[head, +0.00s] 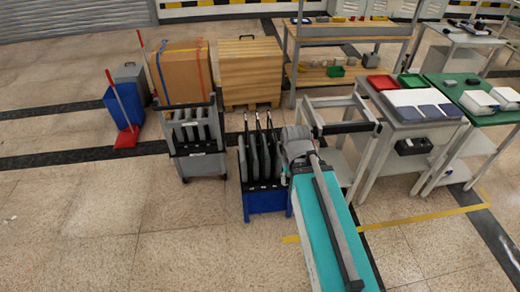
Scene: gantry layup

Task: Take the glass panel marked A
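Two racks hold upright panels. The blue rack (266,202) stands on the floor at the centre and holds several dark upright panels (264,155). The grey rack (203,165) stands left of it and holds several grey upright panels (192,129). Small pale labels show on the fronts of both racks, but they are too small to read, so I cannot tell which panel is marked A. A grey jointed mechanism (297,144) is close to the right side of the blue rack, at the far end of a long grey bar. I cannot make out my gripper's fingers anywhere.
A long teal surface (323,228) runs from beside the blue rack to the bottom edge. Right are a grey table (392,118) with trays and a green-topped table (462,92). Behind stand a cardboard box (180,75) and wooden crate (250,70).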

